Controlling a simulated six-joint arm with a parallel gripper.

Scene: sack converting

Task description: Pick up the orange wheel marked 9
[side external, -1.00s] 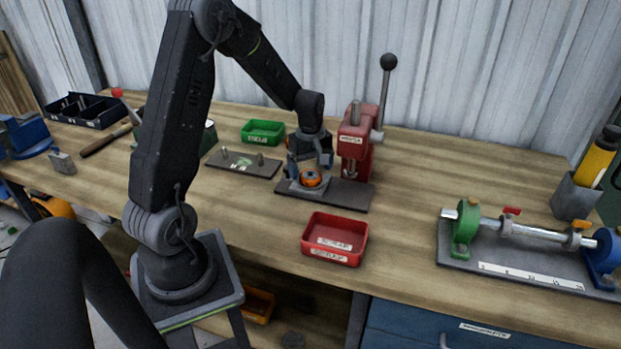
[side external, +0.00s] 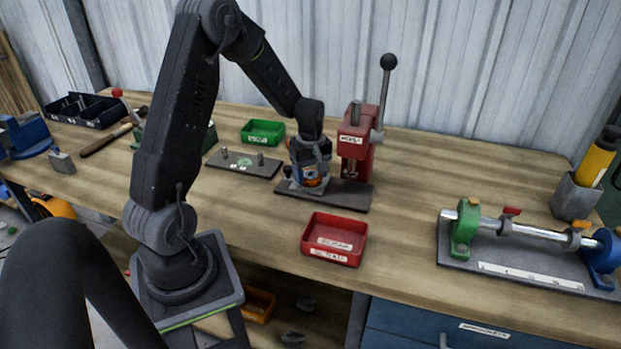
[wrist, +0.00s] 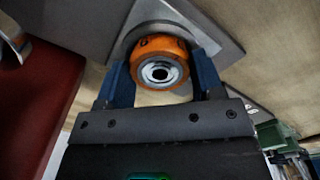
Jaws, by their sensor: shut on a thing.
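The orange wheel (wrist: 160,62) with a metal hub shows between my gripper's blue fingers in the wrist view. In the side external view the wheel (side external: 311,182) is partly hidden by the fingers. No number 9 can be read on it. My gripper (side external: 311,172) points down and is shut on the wheel, one finger on each side; the gripper also shows in the wrist view (wrist: 162,82). The wheel is at the grey square plate (wrist: 222,45) on the dark press base. I cannot tell whether the wheel is clear of that plate.
The red lever press (side external: 355,145) stands just right of my gripper. A red tray (side external: 335,255) is in front, a green tray (side external: 263,140) behind. A dark plate with pegs (side external: 238,166) lies to the left. Bench right of the red tray is clear up to the roller fixture (side external: 520,270).

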